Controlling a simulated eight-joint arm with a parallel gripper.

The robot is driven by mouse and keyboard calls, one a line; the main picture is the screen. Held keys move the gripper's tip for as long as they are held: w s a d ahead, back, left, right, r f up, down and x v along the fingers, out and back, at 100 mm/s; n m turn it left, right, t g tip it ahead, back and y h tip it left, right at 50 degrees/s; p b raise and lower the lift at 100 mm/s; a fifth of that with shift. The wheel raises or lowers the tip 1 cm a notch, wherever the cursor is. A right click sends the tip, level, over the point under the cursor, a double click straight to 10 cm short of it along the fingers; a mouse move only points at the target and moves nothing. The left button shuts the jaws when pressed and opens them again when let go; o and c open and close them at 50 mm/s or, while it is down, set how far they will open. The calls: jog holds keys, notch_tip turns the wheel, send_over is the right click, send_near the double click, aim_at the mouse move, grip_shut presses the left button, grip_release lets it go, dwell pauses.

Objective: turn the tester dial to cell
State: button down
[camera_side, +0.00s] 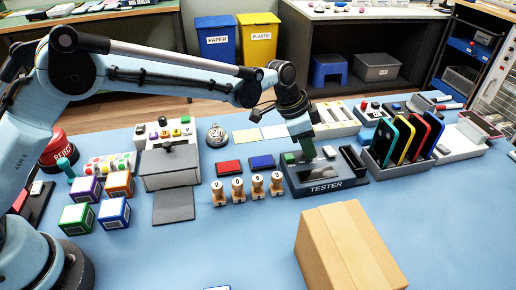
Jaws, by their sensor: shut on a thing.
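The tester (325,186) is a dark grey box with a white TESTER label on its front, standing on the blue mat right of centre. My gripper (309,154) points down over the left-middle of the tester's top, with its jaws low at the panel. It is shut on the dial, which the jaws hide. The setting that the dial points to cannot be read.
Stamps with wooden handles (257,186) and ink pads (262,162) stand just left of the tester. A rack of phones (400,160) is to the right. A cardboard box (345,250) stands in front.

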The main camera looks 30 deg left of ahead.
jog(key=m+g, duration=0.1)
jog(key=m, duration=0.1)
jog(key=m+g, duration=0.1)
jog(key=m, duration=0.2)
jog(key=shift+w+m+h, duration=0.1)
jog(key=shift+m+h, duration=0.2)
dwell(0.4)
jog(key=c, duration=1)
grip_release()
jog(key=shift+o, duration=0.2)
jog(key=v, duration=1.2)
jog(key=shift+w, duration=0.15)
jog(key=shift+a, duration=0.15)
